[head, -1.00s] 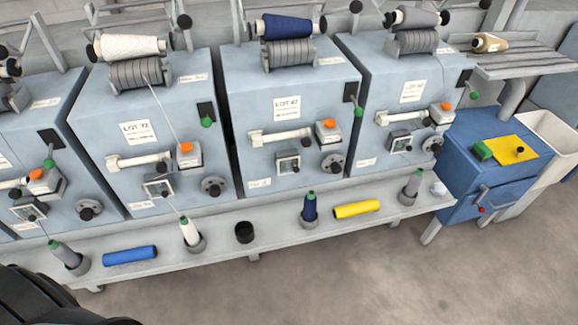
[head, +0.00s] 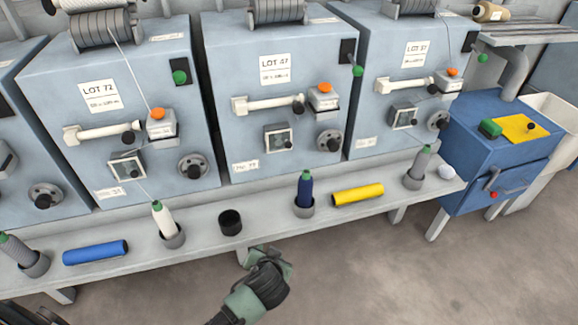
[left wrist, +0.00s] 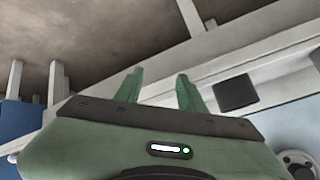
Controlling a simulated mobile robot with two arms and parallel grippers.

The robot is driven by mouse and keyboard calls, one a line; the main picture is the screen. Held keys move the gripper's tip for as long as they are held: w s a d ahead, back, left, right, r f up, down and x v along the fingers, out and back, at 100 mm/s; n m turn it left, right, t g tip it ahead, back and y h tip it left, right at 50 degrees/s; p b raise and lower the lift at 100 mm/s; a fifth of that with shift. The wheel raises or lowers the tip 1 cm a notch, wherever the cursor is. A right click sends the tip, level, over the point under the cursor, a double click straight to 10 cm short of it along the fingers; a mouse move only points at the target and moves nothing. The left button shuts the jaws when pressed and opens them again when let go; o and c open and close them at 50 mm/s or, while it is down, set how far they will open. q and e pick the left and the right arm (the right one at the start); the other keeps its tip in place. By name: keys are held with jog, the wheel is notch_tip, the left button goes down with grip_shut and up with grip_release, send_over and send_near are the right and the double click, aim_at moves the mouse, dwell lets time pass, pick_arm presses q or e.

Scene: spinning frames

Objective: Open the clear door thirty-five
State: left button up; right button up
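Small square clear doors in dark frames sit low on the machine fronts. One is on the LOT 72 machine (head: 127,168), one on the LOT 47 machine (head: 279,138), one on the machine to its right (head: 403,117). All look shut. The small label (head: 107,193) under the LOT 72 door may read 35; I cannot read it surely. My left gripper (head: 266,256) is in front of the shelf, below the doors and apart from them. Its two green fingers stand apart and empty in the left wrist view (left wrist: 158,76). My right gripper is not in view.
The pale shelf (head: 110,269) juts out below the machines. It bears a blue tube (head: 96,252), white cone (head: 163,218), black cup (head: 231,222), navy cone (head: 305,189) and yellow tube (head: 358,194). A blue cabinet (head: 466,155) stands right. The floor in front is clear.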

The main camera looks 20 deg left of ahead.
pick_arm(q)
jog(key=w+d+r+n+t+y+b, duration=0.15)
jog(key=w+r+t, duration=0.25)
jog(key=w+r, duration=0.5)
jog(key=n+t+y+b, duration=0.2)
jog(key=t, duration=0.2)
send_near(289, 147)
jog(key=w, duration=0.1)
jog(key=x, duration=0.6)
jog(key=shift+a+f+b, duration=0.1)
jog(key=shift+a+b, duration=0.2)
jog(key=shift+w+a, duration=0.3)
jog(key=shift+w, duration=0.35)
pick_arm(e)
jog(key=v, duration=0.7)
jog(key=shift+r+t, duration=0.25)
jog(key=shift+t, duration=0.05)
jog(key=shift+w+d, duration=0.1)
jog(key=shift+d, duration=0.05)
pick_arm(q)
grip_shut()
